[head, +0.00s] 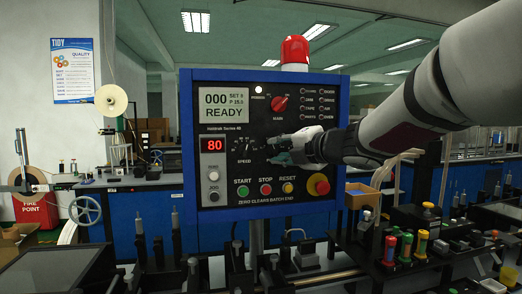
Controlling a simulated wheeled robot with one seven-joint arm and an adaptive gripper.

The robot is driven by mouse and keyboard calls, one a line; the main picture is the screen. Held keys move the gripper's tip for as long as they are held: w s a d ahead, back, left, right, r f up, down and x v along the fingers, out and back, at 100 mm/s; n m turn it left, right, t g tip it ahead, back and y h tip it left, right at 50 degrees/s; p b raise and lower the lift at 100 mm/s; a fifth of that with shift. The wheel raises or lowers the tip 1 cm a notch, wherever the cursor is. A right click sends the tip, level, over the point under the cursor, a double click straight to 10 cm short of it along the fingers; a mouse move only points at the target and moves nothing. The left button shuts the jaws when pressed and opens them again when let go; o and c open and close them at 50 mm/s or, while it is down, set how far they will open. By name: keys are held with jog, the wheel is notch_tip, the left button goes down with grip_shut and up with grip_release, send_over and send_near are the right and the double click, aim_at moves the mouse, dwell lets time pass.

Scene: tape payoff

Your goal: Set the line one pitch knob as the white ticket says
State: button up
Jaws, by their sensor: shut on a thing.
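A blue-framed control panel (192,110) stands upright in the middle of the head view. Its white display (223,105) reads 000, SET 5 or 6, P 25.0 and READY; the set digit is too small to be sure of. My gripper (274,150) is at the panel's middle right, shut on a knob there. The fingers hide most of that knob, its label and its setting. A dial marked SPEED (242,157) lies just left of my fingers, and a red MAIN knob (280,104) sits above. I cannot make out a white ticket.
Below my gripper are START (243,190), STOP (265,188) and RESET (288,187) buttons and a red emergency button (319,184). A red beacon (295,52) tops the panel. Benches with tools and fittings stand in front and to the right.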

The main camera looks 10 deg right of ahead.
jog(key=o, duration=1.2)
jog(key=shift+a, duration=0.1)
jog(key=shift+c, duration=0.2)
jog(key=v, duration=1.2)
jog(key=shift+r, duration=0.15)
jog(key=s+d+f+m+g+h+p, duration=0.1)
jog(key=s+d+f+m+h, duration=0.15)
jog(key=s+m+h, duration=0.4)
jog(key=s+d+f+m+g+h+p, duration=0.1)
jog(key=d+m+h, duration=0.25)
jog(key=m, duration=0.65)
jog(key=s+a+f+m+g+y, duration=0.2)
jog(key=s+a+f+m+g, duration=0.2)
jog(key=s+f, duration=0.4)
jog(key=s+a+f+m+g+y, duration=0.2)
jog(key=s+a+f+m+g, duration=0.3)
jog(key=s, duration=0.9)
notch_tip(320, 180, down, 4)
jog(key=shift+s+a+r+m+p, duration=0.2)
jog(key=shift+a+m+p, duration=0.25)
jog(key=shift+a, duration=0.4)
